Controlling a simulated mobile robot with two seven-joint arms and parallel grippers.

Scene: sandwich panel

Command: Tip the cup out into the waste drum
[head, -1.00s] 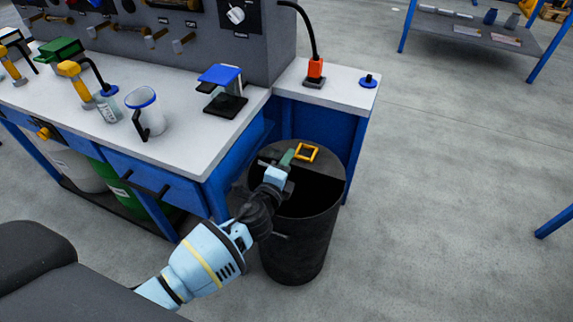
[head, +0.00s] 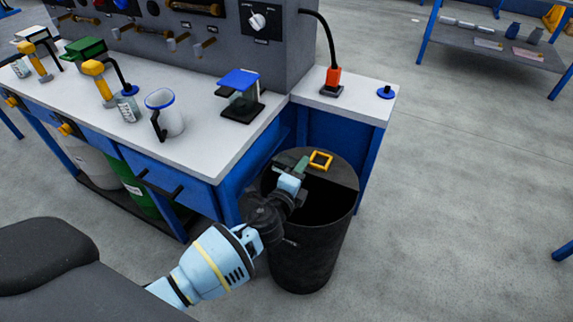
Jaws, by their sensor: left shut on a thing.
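The waste drum (head: 310,250) is dark and stands on the floor at the bench's right end. A grey plate (head: 338,173) covers the back of its mouth; the front is open and dark. My left gripper (head: 295,178) is over the left of the mouth, shut on a small green piece (head: 301,164). What this piece belongs to is unclear. A yellow square frame (head: 320,160) shows just right of it. A white cup (head: 168,118) with a blue rim and dark handle stands upright on the bench, away from the gripper. My right gripper is not in view.
The white-topped bench (head: 200,145) carries a blue-topped stand (head: 240,95), a glass beaker (head: 127,108) and yellow-handled tools. The floor to the right is clear.

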